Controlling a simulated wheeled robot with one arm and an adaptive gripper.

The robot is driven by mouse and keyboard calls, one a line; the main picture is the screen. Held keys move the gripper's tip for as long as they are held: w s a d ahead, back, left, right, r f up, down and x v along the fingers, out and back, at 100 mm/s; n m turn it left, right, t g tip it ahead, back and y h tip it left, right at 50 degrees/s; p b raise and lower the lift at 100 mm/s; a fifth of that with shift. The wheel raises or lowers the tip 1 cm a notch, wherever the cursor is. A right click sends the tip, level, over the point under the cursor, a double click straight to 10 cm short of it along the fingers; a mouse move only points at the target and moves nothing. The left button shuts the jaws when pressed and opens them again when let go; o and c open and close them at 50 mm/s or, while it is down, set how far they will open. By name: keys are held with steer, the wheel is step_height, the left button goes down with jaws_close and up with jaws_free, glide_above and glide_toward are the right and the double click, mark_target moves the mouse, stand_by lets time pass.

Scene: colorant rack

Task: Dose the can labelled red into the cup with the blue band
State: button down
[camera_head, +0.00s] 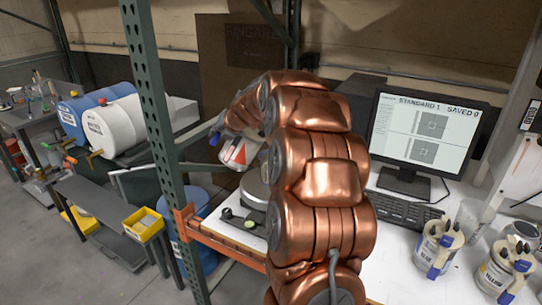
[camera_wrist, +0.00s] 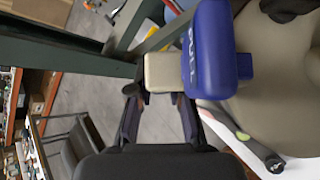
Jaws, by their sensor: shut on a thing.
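A light can with a red patch on its white label (camera_head: 239,153) is held tilted in the air beyond my arm in the head view; its label text is unreadable. In the wrist view its pale body (camera_wrist: 275,65) fills the right side, with a blue lever marked PULL (camera_wrist: 208,45) and a beige block (camera_wrist: 172,72) beside it. My gripper (camera_wrist: 158,96) is shut on this can, its two dark fingers at the beige block. In the head view my arm hides much of the gripper and can. I cannot make out a cup with a blue band in either view.
A balance (camera_head: 243,220) stands on the bench below the can, partly hidden by my arm. A green post (camera_head: 155,130) rises close on the left. At the right are a monitor (camera_head: 421,140), a keyboard (camera_head: 405,212), a clear beaker (camera_head: 470,216) and two lidded cans (camera_head: 435,248) (camera_head: 503,272).

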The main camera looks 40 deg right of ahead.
steer(key=shift+s+d+r+y, duration=0.15)
steer(key=shift+d+r, duration=0.15)
steer(key=shift+r, duration=0.35)
steer(key=shift+s+d+r+y, duration=0.15)
steer(key=shift+d+r, duration=0.15)
steer(key=shift+r, duration=0.3)
stand_by(0.4)
steer(key=shift+s+d+r+m+t, duration=0.1)
steer(key=shift+d+m+t, duration=0.05)
steer(key=shift+m+t, duration=0.15)
stand_by(6.0)
